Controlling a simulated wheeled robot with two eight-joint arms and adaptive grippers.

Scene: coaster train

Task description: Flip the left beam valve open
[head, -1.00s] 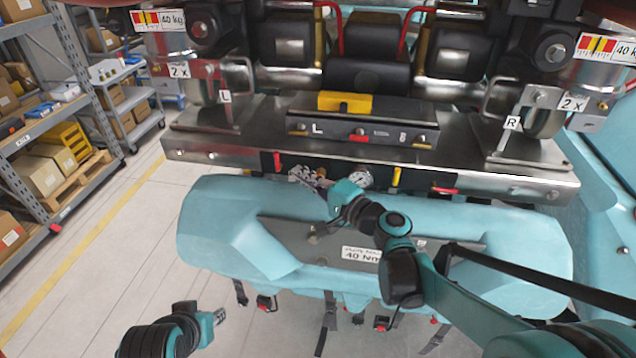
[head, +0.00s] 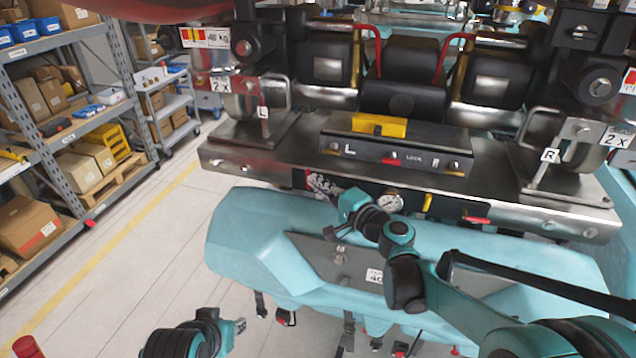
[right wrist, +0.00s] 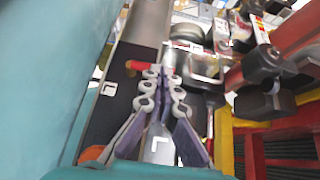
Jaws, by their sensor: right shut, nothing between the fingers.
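The left beam valve has a small red handle (head: 308,180) on the dark panel under the left part of the steel beam. In the head view it looks upright and partly hidden beside my right gripper (head: 323,186). In the right wrist view the red handle (right wrist: 138,65) lies just left of the tips of my right gripper (right wrist: 162,78). These fingers are shut and empty; I cannot tell whether they touch the handle. My left gripper (head: 240,325) is low at the left, far from the beam, and its jaws are unclear.
The steel beam (head: 470,190) runs above the teal body (head: 250,225). A round gauge (head: 389,202), a yellow handle (head: 428,203) and another red handle (head: 477,219) sit right of my right gripper. Shelving (head: 75,160) stands left beyond open floor.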

